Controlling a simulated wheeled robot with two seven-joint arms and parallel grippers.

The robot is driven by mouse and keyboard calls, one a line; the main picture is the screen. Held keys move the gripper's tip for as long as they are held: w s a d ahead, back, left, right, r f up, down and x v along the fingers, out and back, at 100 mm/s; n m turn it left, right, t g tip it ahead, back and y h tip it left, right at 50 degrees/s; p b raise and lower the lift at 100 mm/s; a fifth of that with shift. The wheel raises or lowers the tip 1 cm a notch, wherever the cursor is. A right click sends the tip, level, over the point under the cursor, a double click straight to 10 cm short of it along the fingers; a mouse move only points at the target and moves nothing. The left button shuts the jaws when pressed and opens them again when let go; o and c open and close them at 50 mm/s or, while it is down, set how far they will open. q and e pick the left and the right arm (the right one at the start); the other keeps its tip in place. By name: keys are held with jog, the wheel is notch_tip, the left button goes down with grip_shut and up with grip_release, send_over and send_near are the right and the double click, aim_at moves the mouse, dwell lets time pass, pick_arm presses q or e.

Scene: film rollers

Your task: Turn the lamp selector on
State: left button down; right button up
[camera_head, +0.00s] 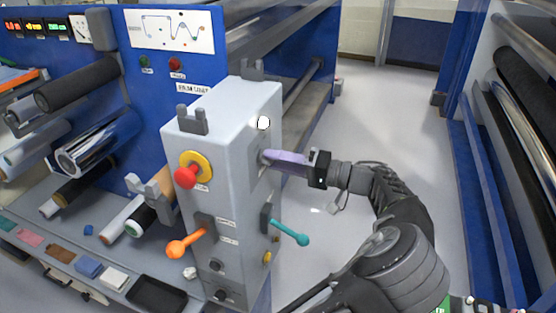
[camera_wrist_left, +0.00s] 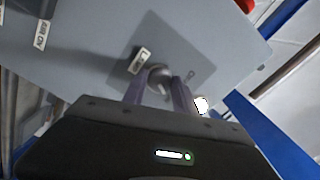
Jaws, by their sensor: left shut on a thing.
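The grey control box (camera_head: 225,130) stands in the middle of the head view. On its right side face is a dark square plate with a small grey selector knob (camera_head: 263,163), mostly hidden by my fingers. In the left wrist view the knob (camera_wrist_left: 158,74) sits between the two purple fingers. My left gripper (camera_head: 270,157) reaches in from the right and is shut on the knob; its fingers also show in the left wrist view (camera_wrist_left: 158,88). A round white lamp (camera_head: 263,122) above the plate looks bright. The knob's setting is hard to read. My right gripper is not in view.
The box carries a red stop button (camera_head: 186,177) on yellow, an orange lever (camera_head: 185,244) and a teal lever (camera_head: 290,233) below my gripper. Film rollers (camera_head: 95,150) lie at left. Open floor (camera_head: 400,120) lies to the right, beside a blue machine frame.

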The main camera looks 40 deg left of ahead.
pick_arm(q)
jog(key=shift+m, duration=0.3)
jog(key=c, duration=1)
grip_release()
jog(key=v, duration=0.8)
jog(key=shift+b, duration=0.3)
